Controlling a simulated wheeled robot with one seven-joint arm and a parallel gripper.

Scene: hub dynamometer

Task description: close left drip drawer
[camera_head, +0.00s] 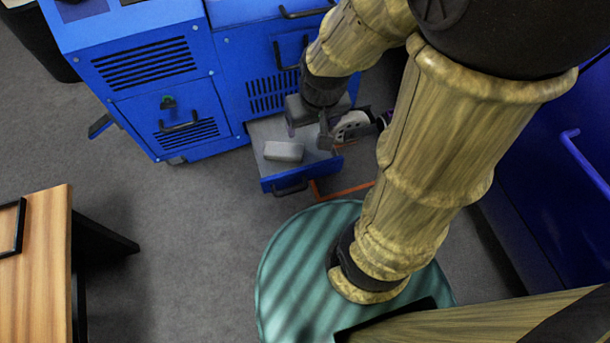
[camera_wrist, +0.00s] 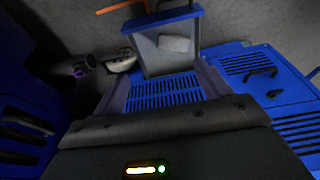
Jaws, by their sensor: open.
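An open blue-fronted drawer (camera_head: 290,178) sticks out from the bottom of the blue machine (camera_head: 235,60). Its grey tray shows, with a black handle on the front. A grey block (camera_head: 284,151) lies in the tray. My gripper (camera_head: 308,133) is open, over the back right part of the drawer close to the machine, and hides part of it. In the wrist view the drawer (camera_wrist: 166,24) is pulled out beyond my open fingers (camera_wrist: 162,90), with the block (camera_wrist: 174,44) inside. I cannot tell whether my gripper touches the drawer.
A grey and purple tool-like object (camera_head: 354,126) is just right of the drawer. An orange strip (camera_head: 343,191) lies on the floor there. A shut panel with a handle (camera_head: 180,126) is left on the machine. A wooden table (camera_head: 40,260) stands at lower left.

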